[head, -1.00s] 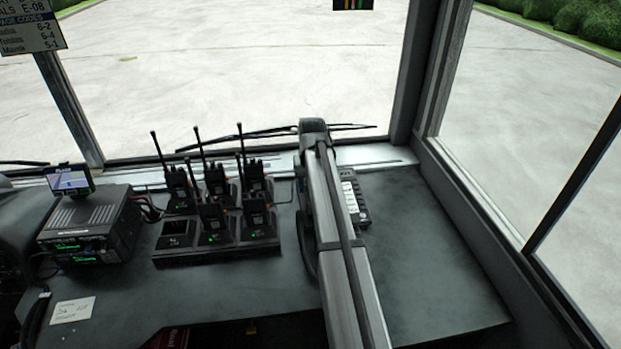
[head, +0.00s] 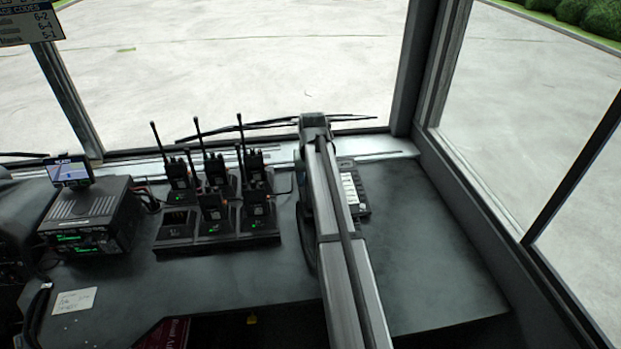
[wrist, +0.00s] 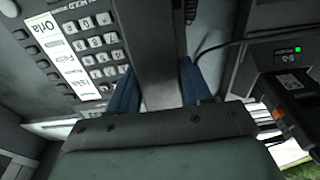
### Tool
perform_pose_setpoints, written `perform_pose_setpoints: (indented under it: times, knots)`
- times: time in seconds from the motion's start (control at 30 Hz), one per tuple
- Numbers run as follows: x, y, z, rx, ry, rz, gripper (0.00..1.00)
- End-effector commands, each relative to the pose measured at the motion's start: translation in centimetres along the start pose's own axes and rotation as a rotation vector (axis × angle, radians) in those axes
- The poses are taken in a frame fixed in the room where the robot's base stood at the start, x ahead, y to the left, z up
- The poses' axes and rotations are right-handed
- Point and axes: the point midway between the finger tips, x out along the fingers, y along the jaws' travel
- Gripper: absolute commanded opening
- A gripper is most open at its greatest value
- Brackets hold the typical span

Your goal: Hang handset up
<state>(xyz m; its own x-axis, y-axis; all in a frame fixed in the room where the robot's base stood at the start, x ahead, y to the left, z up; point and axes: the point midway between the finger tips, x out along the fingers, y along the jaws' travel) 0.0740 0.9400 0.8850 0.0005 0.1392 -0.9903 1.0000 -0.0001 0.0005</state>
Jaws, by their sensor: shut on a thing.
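The handset (wrist: 156,45) shows in the wrist view as a dark grey bar running up between the two blue fingers of my gripper (wrist: 157,88). My gripper is shut on it. The desk phone, with its rows of grey keys and a white label strip, lies just left of the fingers in the wrist view (wrist: 75,58). In the head view my arm covers much of the phone (head: 352,190), leaving its right part in sight. My fingers are hidden behind my arm there. Whether the handset touches the phone's cradle cannot be told.
A charger rack (head: 235,236) with several upright handheld radios stands left of my arm; its front left slot is empty. A radio unit (head: 88,220) with a small screen (head: 69,172) is farther left. The dashboard (head: 435,255) right of my arm is clear, up to the window frame.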

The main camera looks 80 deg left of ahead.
Motion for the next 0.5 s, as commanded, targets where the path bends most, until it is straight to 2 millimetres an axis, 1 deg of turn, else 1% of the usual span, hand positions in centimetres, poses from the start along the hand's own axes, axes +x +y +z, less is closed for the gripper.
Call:
perform_pose_setpoints:
  times: [0.47,0.5]
  knots:
    - [0.2,0.0,0.02,0.0,0.0,0.0,0.08]
    - [0.2,0.0,0.02,0.0,0.0,0.0,0.53]
